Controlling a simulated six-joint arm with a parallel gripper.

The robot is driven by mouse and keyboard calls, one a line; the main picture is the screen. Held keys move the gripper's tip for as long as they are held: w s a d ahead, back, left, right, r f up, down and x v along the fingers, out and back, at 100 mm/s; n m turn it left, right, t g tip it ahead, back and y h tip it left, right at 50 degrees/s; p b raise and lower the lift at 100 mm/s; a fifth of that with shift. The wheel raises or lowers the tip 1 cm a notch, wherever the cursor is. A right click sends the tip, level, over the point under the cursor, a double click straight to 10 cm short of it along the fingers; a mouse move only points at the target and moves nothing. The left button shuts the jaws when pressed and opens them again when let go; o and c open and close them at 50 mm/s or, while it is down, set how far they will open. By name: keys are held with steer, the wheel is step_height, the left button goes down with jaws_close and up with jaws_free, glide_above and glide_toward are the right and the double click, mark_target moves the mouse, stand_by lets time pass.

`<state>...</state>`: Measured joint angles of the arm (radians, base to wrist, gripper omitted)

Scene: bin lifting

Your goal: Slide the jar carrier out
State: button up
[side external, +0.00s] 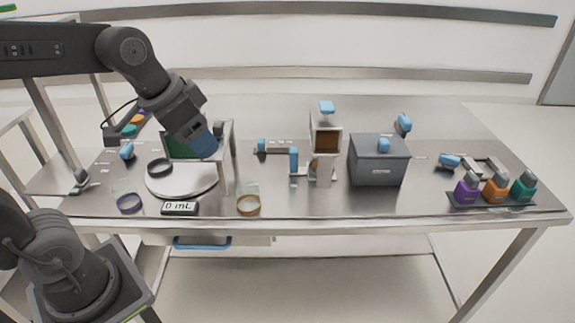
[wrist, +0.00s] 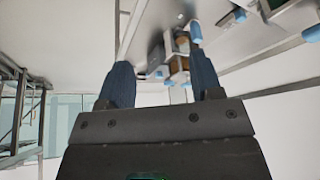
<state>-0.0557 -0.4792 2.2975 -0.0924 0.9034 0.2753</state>
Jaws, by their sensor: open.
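My gripper (side external: 205,147) is in the air over the left part of the table, in front of a white-framed stand with a green panel (side external: 180,146). Its blue fingers stand apart with nothing between them in the wrist view (wrist: 160,78). A pale upright stand (side external: 312,122) holding brown, jar-like contents (side external: 326,141) is at mid-table, well to the right of my gripper. It has a blue knob on top (side external: 327,107) and a blue upright handle (side external: 294,160) beside it. I cannot tell for sure which part is the jar carrier.
A grey lidded box (side external: 378,165) stands right of the upright stand. A dark tray (side external: 492,202) with purple, orange and teal containers is at the right. A white round plate (side external: 190,188), a "0 mL" display (side external: 180,208) and loose rings lie at the left front. The back middle is clear.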

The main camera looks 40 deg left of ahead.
steer(key=w+a+f+m+g+h, duration=0.1)
steer(key=w+a+m, duration=0.1)
steer(key=w, duration=0.5)
steer(key=w+a+f+m, duration=0.1)
steer(key=w+m, duration=0.1)
steer(key=w, duration=0.5)
steer(key=m+h, duration=0.2)
steer(key=m, duration=0.1)
glide_toward(296, 158)
steer(key=shift+g, duration=0.4)
steer(key=x, duration=0.3)
steer(key=w+x, duration=0.1)
steer(key=x, duration=0.3)
steer(key=a+x, duration=0.1)
steer(key=x, duration=0.3)
steer(key=shift+w+a, duration=0.1)
steer(key=shift+w, duration=0.25)
